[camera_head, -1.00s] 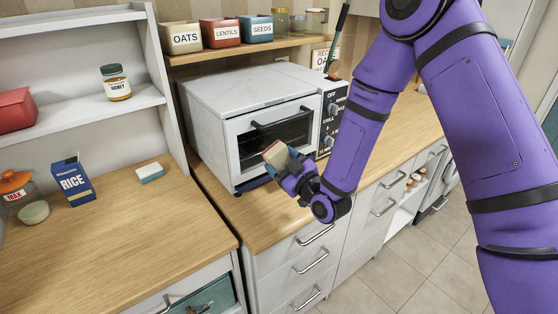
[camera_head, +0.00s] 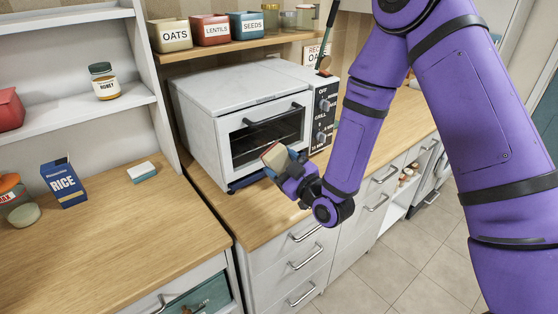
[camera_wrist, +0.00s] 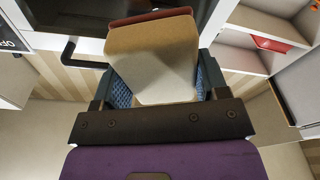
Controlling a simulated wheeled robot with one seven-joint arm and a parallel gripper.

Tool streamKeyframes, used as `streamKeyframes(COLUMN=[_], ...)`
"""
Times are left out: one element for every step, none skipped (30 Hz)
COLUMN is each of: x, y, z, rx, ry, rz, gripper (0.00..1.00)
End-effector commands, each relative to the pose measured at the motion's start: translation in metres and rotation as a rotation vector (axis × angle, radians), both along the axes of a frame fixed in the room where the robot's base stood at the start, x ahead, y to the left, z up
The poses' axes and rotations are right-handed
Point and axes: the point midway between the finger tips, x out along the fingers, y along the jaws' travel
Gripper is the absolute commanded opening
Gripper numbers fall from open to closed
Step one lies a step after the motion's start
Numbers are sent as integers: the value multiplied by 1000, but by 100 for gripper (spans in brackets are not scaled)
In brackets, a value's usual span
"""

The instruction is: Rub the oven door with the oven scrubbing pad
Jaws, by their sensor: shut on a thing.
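My gripper (camera_head: 285,165) is shut on the oven scrubbing pad (camera_head: 273,156), a tan block with a reddish layer. In the wrist view, the pad (camera_wrist: 155,60) sits between blue-padded fingers (camera_wrist: 160,92) and sticks out past them. The oven is a white countertop box (camera_head: 225,95). Its door (camera_head: 250,146) has a dark window and a black bar handle (camera_head: 272,115), and appears closed. The pad is in front of the door's lower right part. I cannot tell whether it touches. The door's dark glass (camera_wrist: 70,15) also shows in the wrist view.
The wooden counter (camera_head: 245,215) is clear in front of the oven. A control panel (camera_head: 323,115) stands at the oven's right. A rice box (camera_head: 64,183), a white-and-blue block (camera_head: 142,172) and a jar (camera_head: 18,205) stand on the left counter. Canisters (camera_head: 210,32) line the shelf above.

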Motion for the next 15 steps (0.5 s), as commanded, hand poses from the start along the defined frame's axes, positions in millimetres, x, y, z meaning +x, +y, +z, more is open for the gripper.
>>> streamKeyframes(x=[0, 0, 0, 0, 0, 1, 1, 2, 3, 4, 5, 8, 10, 12, 15], y=[0, 0, 0, 0, 0, 0, 1, 1, 2, 3, 4, 5, 7, 8, 10], z=[0, 0, 0, 0, 0, 0, 0, 0, -1, -1, -1, -2, -2, -3, -4], rx=[0, 0, 0, 0, 0, 0, 0, 0, 0, 0, 0, 1, 1, 1, 1], ry=[0, 0, 0, 0, 0, 0, 0, 0, 0, 0, 0, -1, -1, -2, -2], rz=[0, 0, 0, 0, 0, 0, 0, 0, 0, 0, 0, 0, 0, 1, 1], gripper=[48, 48, 48, 48, 48, 48, 48, 48, 48, 48, 48, 48, 48, 48, 48])
